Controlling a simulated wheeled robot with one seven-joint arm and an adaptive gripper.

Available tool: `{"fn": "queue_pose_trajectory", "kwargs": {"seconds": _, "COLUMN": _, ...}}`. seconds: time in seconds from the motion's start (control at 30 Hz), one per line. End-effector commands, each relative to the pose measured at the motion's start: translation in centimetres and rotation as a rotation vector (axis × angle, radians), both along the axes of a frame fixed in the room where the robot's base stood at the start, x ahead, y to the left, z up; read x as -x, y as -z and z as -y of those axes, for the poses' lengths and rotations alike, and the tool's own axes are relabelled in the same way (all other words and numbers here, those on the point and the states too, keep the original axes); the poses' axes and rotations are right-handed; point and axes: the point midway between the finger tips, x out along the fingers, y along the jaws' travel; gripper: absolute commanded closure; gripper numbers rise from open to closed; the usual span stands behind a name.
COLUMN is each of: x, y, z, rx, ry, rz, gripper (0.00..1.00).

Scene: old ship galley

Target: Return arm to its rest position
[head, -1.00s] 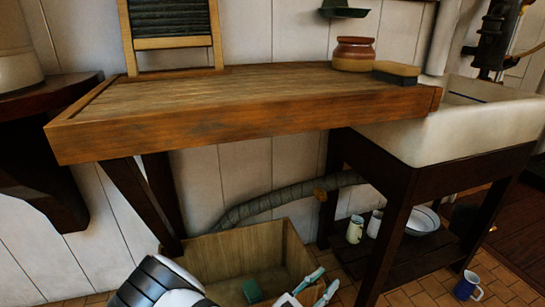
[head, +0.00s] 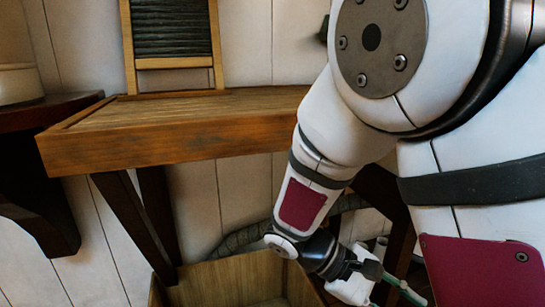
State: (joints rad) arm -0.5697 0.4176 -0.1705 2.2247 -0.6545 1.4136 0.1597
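My arm fills the right half of the head view, reaching down and left from the upper right, then bending toward the lower middle. My gripper (head: 362,270) is small and dark at the bottom, right of the wooden crate (head: 225,278). A white object (head: 352,290) shows just below the gripper, and a teal-and-white handle (head: 402,288) lies close to its right. I cannot tell whether the gripper touches either of them. Its fingers are too small and too overlapped to show whether they are open or shut.
The wooden worktop (head: 170,140) lies left of my arm, with a washboard (head: 173,45) standing at its back. A dark shelf (head: 40,112) juts in at the left. A grey hose (head: 240,238) runs behind the crate. My arm hides the sink area. The floor's left side looks clear.

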Motion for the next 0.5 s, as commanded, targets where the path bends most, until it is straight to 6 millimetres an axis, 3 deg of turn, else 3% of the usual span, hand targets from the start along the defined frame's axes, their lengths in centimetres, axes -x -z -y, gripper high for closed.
{"fn": "queue_pose_trajectory", "kwargs": {"seconds": 0.2, "x": 4.4, "y": -2.3, "z": 1.0, "rx": -0.203, "ry": 0.187, "rz": 0.123, "gripper": 0.69}}
{"fn": "queue_pose_trajectory", "kwargs": {"seconds": 0.5, "x": 10.3, "y": -4.1, "z": 0.7, "rx": -0.458, "ry": 0.392, "rz": 0.312, "gripper": 0.69}}
